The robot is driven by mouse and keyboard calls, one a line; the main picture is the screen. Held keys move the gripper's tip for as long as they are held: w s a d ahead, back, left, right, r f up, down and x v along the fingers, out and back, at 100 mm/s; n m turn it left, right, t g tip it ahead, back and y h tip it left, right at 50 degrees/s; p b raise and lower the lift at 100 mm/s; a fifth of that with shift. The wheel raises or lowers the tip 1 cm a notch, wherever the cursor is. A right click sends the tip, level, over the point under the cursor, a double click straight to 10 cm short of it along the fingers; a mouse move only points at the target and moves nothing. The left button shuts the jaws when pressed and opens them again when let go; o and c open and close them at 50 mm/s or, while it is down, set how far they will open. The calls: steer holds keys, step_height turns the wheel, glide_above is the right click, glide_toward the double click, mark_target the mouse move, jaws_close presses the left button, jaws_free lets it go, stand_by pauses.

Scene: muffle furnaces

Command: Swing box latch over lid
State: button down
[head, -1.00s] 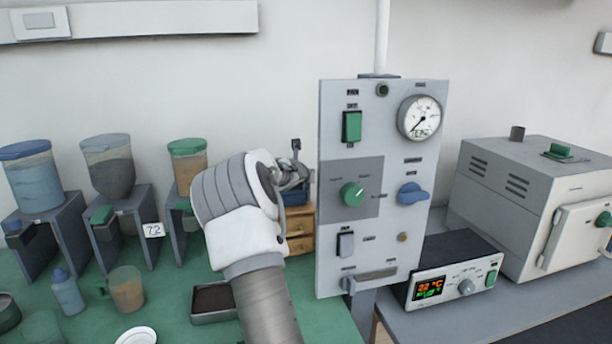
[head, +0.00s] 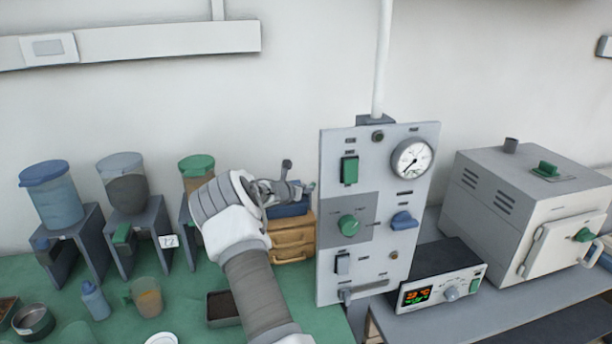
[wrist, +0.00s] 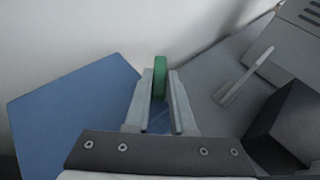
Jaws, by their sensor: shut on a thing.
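A blue box (head: 290,209) sits on small wooden drawers (head: 291,238), left of the control panel. Its flat blue lid (wrist: 70,115) fills the left of the wrist view. My gripper (head: 298,188) is at the box, partly hidden by my own wrist in the head view. In the wrist view my gripper (wrist: 157,88) is shut on a green piece (wrist: 160,74), which looks like the latch, standing upright between the fingertips beside the lid's right edge. The rest of the latch and its hinge are hidden.
The control panel (head: 335,270) with knobs and a gauge stands close right of my gripper. Several hoppers (head: 55,195) stand to the left, with a dark tray (head: 222,308) on the green bench. A controller (head: 440,277) and a furnace (head: 525,205) are at right.

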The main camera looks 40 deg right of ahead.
steer(key=shift+w+r+m+g+p, duration=0.15)
steer(key=shift+m+g+p, duration=0.5)
steer(key=shift+p, duration=0.6)
steer(key=shift+w+f+m+g+h, duration=0.15)
steer(key=shift+f+m+g+h, duration=0.15)
steer(key=shift+m+g, duration=0.45)
steer(key=shift+w+m+g+b, duration=0.2)
steer(key=shift+m+g+b, duration=0.5)
steer(key=shift+g+b, duration=0.6)
steer(key=shift+w+r+m+g+b, duration=0.15)
steer(key=shift+m+g+b, duration=0.25)
steer(key=shift+b, duration=1.05)
steer(key=c, duration=0.8)
jaws_free()
steer(key=shift+o, duration=0.2)
steer(key=shift+a, duration=0.1)
steer(key=v, duration=1.7)
steer(key=shift+a+b, duration=0.15)
steer(key=shift+b, duration=0.2)
